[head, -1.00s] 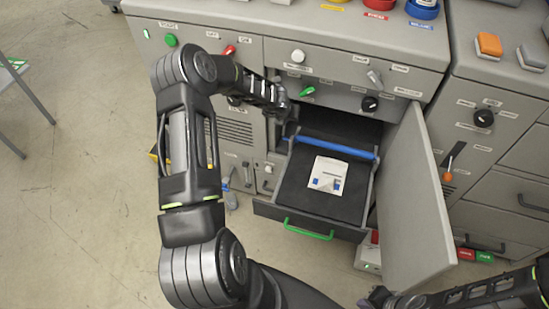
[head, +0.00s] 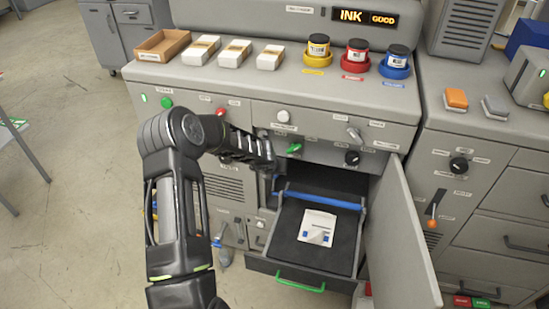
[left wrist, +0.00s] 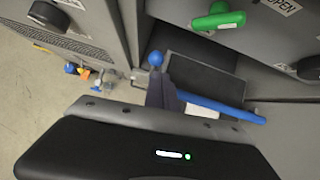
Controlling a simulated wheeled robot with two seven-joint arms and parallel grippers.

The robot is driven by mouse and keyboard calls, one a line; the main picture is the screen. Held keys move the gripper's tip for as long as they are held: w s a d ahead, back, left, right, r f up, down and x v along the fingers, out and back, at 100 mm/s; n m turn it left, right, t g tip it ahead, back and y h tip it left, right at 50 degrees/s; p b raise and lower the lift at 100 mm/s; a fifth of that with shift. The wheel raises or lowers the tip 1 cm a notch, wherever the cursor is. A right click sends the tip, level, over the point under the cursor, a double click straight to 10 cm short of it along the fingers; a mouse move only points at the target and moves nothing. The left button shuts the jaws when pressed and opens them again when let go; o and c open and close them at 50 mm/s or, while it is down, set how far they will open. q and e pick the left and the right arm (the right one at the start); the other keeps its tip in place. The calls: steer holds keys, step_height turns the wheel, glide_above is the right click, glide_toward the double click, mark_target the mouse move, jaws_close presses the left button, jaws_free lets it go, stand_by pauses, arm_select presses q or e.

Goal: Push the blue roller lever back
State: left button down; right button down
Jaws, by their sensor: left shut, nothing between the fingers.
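A blue ball knob (left wrist: 155,58), which looks like the roller lever's end, shows in the left wrist view just beyond my left fingertips (left wrist: 168,92). Whether they touch it I cannot tell. The blue roller (head: 322,200) lies across the back of the pulled-out drawer; it also shows in the left wrist view (left wrist: 225,108). In the head view my left gripper (head: 270,163) is shut and empty at the left side of the drawer opening, below the green handle (head: 294,148). It hides the lever there. My right gripper is out of view.
The drawer's dark bed (head: 287,240) holds a white sheet (head: 317,227) and has a green front handle (head: 300,281). An open grey door (head: 400,235) stands to its right. Ink jars in coloured trays (head: 396,70) and white boxes (head: 235,53) stand on top.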

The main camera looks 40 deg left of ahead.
arm_select(q)
step_height(320, 180, up, 6)
steer(key=w+p, duration=0.1)
steer(key=shift+w+a, duration=0.3)
steer(key=shift+a, duration=0.15)
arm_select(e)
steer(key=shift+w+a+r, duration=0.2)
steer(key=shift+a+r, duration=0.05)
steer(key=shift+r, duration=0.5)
arm_select(q)
steer(key=shift+r, duration=0.15)
